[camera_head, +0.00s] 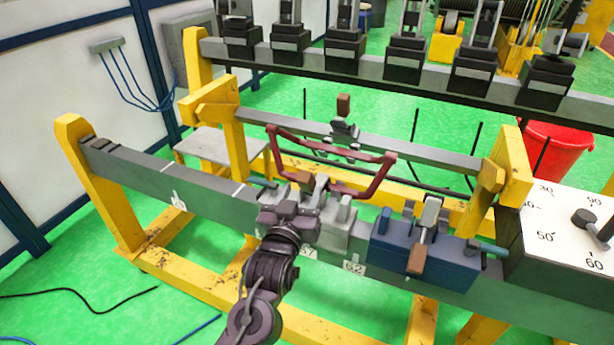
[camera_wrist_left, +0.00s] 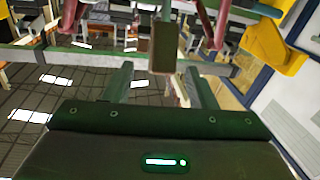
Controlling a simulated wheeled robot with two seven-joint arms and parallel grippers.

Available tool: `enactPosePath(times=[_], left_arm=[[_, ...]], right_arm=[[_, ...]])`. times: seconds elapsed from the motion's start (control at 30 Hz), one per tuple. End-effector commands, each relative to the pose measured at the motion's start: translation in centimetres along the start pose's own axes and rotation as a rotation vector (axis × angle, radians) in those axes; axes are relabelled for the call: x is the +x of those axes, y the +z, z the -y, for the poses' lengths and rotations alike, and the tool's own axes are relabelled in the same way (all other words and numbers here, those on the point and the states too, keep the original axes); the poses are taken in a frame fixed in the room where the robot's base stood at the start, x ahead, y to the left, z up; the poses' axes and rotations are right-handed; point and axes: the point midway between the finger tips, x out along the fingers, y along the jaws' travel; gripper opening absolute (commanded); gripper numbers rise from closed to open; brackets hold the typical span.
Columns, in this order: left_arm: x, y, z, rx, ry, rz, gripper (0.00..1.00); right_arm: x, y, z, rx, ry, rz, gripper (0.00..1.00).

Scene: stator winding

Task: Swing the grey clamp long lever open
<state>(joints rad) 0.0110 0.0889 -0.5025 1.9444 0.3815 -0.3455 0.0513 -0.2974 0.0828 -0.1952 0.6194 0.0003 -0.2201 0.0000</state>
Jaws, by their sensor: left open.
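The grey clamp (camera_head: 338,232) sits on the long grey beam in the head view, partly hidden behind my left gripper (camera_head: 305,194). A brown handle end (camera_head: 305,181), seemingly the clamp's long lever, shows just beyond the gripper. In the left wrist view, a brown block-shaped handle (camera_wrist_left: 165,45) stands ahead of my left gripper (camera_wrist_left: 158,76), roughly between the lines of its two fingers. The fingers are apart and nothing is seen gripped. Contact with the handle cannot be told. My right gripper is in neither view.
A dark red bent coil (camera_head: 380,176) spans behind the grey clamp. A blue clamp (camera_head: 455,265) with a brown-handled lever (camera_head: 416,259) stands to the right. A dial box (camera_head: 560,240) is at the far right. The beam (camera_head: 215,198) left of the clamp is clear.

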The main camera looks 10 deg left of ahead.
Motion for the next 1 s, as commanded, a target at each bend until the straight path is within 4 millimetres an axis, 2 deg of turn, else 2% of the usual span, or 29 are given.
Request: enactPosePath(times=[0.3,0.5,0.87,1.0], left_arm=[[4.8,-0.3,0.0,0.001,-0.001,-0.001,0.51],[7.0,-0.1,0.1,0.001,-0.001,0.0,0.51],[7.5,0.1,0.1,0.0,0.0,0.001,0.51],[7.5,0.1,0.1,0.0,-0.001,0.001,0.33]], right_arm=[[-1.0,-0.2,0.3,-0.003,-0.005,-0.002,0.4],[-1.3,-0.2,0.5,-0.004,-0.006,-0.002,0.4],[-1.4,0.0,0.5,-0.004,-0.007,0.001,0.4],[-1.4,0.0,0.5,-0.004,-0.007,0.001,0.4]])
